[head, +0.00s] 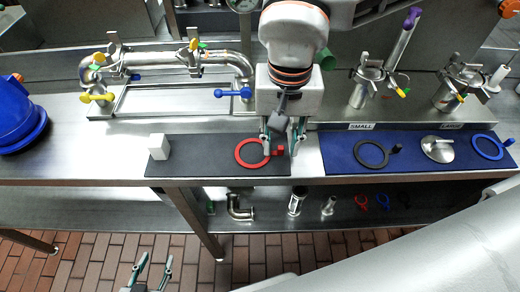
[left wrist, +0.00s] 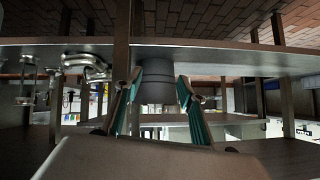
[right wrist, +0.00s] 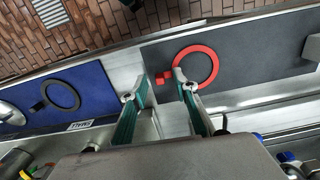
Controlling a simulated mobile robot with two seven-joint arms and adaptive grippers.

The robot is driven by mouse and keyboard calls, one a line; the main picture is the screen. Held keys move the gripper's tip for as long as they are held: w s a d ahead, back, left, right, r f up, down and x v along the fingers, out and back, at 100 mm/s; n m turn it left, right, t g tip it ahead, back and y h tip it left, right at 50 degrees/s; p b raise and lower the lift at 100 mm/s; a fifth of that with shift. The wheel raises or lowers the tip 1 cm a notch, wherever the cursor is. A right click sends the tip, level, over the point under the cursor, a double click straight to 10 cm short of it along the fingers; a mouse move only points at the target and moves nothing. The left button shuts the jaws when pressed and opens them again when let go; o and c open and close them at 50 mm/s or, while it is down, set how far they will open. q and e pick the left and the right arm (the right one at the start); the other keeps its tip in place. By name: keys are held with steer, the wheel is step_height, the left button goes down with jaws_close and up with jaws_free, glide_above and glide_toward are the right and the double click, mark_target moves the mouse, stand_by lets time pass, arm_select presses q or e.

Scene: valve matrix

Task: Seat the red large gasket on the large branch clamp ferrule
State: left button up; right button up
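The large red gasket (head: 240,158), a flat ring with a small block-like tab, lies on the dark grey mat (head: 200,165). My right gripper (head: 281,143) is open and empty above the mat's right end. In the head view its fingers stand on either side of the red tab. In the right wrist view the gasket (right wrist: 213,59) lies beyond the right fingertip, with its tab just left of that fingertip. The large branch clamp ferrule (head: 453,92) stands upright at the right, behind a label that seems to read LARGE. My left gripper (head: 155,264) is open and empty, low over the floor.
A blue mat (head: 340,163) holds a black gasket (head: 372,153), a metal cap (head: 438,149) and a blue gasket (head: 487,146). A white cube (head: 159,147) stands left. Small parts lie on the lower shelf.

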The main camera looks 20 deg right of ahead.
jaws_close()
